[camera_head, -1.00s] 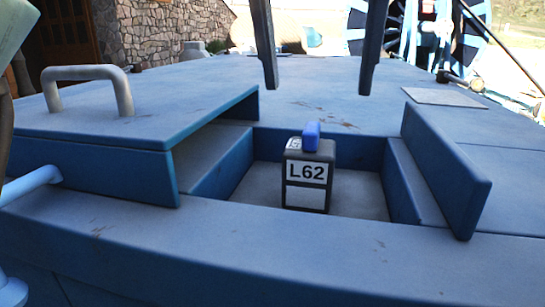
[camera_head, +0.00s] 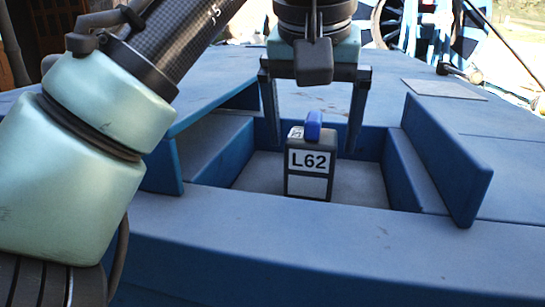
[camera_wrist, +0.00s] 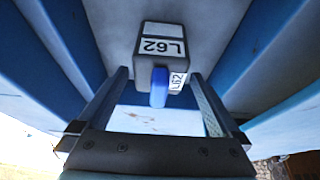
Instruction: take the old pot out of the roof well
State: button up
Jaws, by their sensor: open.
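The old pot (camera_head: 311,172) is a dark grey block with a white L62 label and a blue tab (camera_head: 314,125) on top. It stands upright on the floor of the roof well (camera_head: 357,182), a blue recess in the roof. In the wrist view the pot (camera_wrist: 160,45) appears upside down, its blue tab (camera_wrist: 159,88) pointing toward my gripper. My gripper (camera_head: 313,146) points down over the well, its fingers apart on the left and right of the pot's top. The fingers seem not to touch the pot; their exact depth is hard to tell.
Raised blue walls flank the well, including an upright panel (camera_head: 446,160) at the right. A front ledge (camera_head: 300,235) runs before it. A flat grey plate (camera_head: 444,90) lies on the roof behind. My arm hides much of the left side.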

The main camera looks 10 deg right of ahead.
jog(key=x, duration=0.2)
jog(key=shift+w+d+f, duration=0.15)
jog(key=shift+w+f, duration=0.05)
jog(key=shift+f, duration=0.05)
jog(key=shift+s+r, duration=0.1)
jog(key=c, duration=1.5)
